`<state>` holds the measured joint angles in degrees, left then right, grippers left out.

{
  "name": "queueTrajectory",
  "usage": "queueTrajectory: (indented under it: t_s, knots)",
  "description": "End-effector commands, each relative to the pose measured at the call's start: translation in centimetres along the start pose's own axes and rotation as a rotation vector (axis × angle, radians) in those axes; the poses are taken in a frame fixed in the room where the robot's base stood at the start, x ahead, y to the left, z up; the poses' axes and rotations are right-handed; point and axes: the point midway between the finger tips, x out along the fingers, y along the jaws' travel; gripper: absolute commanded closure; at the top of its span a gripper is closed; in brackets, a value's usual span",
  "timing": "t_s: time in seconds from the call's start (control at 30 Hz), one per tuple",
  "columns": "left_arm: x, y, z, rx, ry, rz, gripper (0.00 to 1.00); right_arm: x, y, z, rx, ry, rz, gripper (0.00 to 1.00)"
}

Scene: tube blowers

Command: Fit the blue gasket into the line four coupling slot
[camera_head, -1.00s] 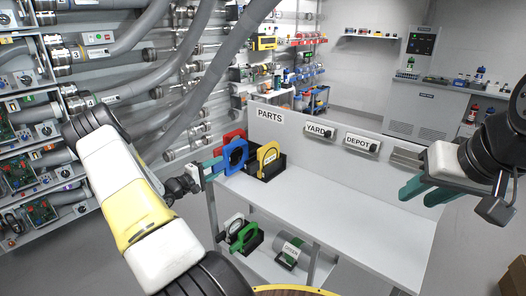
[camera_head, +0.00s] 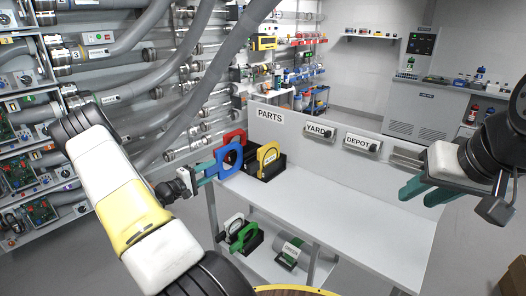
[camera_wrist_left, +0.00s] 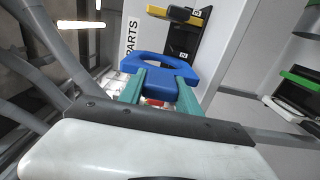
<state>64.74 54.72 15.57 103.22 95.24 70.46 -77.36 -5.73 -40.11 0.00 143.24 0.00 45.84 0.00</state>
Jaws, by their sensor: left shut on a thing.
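The blue gasket (camera_head: 219,164) is a flat ring with a tab. My left gripper (camera_head: 206,170) is shut on its tab and holds it at the left end of the parts bench. The left wrist view also shows the gasket (camera_wrist_left: 205,76), with the teal fingers (camera_wrist_left: 160,88) on either side of the tab. Whether it still touches the parts holder, I cannot tell. My right gripper (camera_head: 425,189) is open and empty above the right of the bench. The line four coupling slot cannot be clearly made out among the pipes at left; my left arm covers part of that area.
A red gasket (camera_head: 234,136) and a yellow gasket (camera_head: 266,160) stand in a dark holder (camera_head: 279,166) by the PARTS sign. The bench top (camera_head: 330,203) is clear to the right. Grey hoses (camera_head: 215,75) hang at left. A green part (camera_head: 243,237) lies on the lower shelf.

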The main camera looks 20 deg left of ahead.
Motion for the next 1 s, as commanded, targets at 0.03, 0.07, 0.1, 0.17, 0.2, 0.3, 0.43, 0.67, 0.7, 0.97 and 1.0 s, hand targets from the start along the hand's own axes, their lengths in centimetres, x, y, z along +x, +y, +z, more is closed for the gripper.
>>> queueTrajectory:
  t_s: [0.03,0.07,0.1,0.17,0.2,0.3,0.43,0.67,0.7,0.97,1.0]
  knots:
    - [-0.4,0.0,-0.1,0.000,0.002,0.000,1.00,0.0,0.0,0.0,0.000,0.000,0.000,0.66]
    - [-0.6,0.0,-0.1,-0.001,0.002,0.001,1.00,0.0,0.0,0.0,0.000,0.000,0.000,0.66]
    - [-0.9,0.0,0.0,-0.001,0.002,0.001,1.00,0.0,0.0,0.0,0.000,0.000,0.000,0.66]
    - [-1.3,0.0,0.0,-0.001,0.002,0.001,1.00,0.0,0.0,0.0,0.000,0.000,0.000,0.66]
    - [-1.6,0.0,0.0,-0.001,0.001,0.000,1.00,0.0,0.0,0.0,0.000,0.000,0.000,0.66]
    - [-2.3,0.0,0.0,0.000,0.001,0.000,1.00,0.0,0.0,0.0,0.000,0.000,0.000,0.66]
    - [-3.2,0.1,-0.1,0.000,0.002,0.002,1.00,0.0,0.0,0.0,0.000,0.000,0.000,0.66]
    - [-4.4,0.0,0.0,0.000,0.000,0.001,1.00,0.0,0.0,0.0,0.000,0.000,0.000,0.66]
    - [-4.4,0.1,0.0,0.000,0.000,0.001,1.00,0.0,0.0,0.0,0.000,0.000,0.000,0.66]
    - [-4.4,0.0,0.0,0.000,0.000,0.001,1.00,0.0,0.0,0.0,0.000,0.000,0.000,0.66]
    - [-4.4,0.0,0.0,-0.001,0.000,0.001,1.00,0.0,0.0,0.0,0.000,0.000,0.000,0.66]
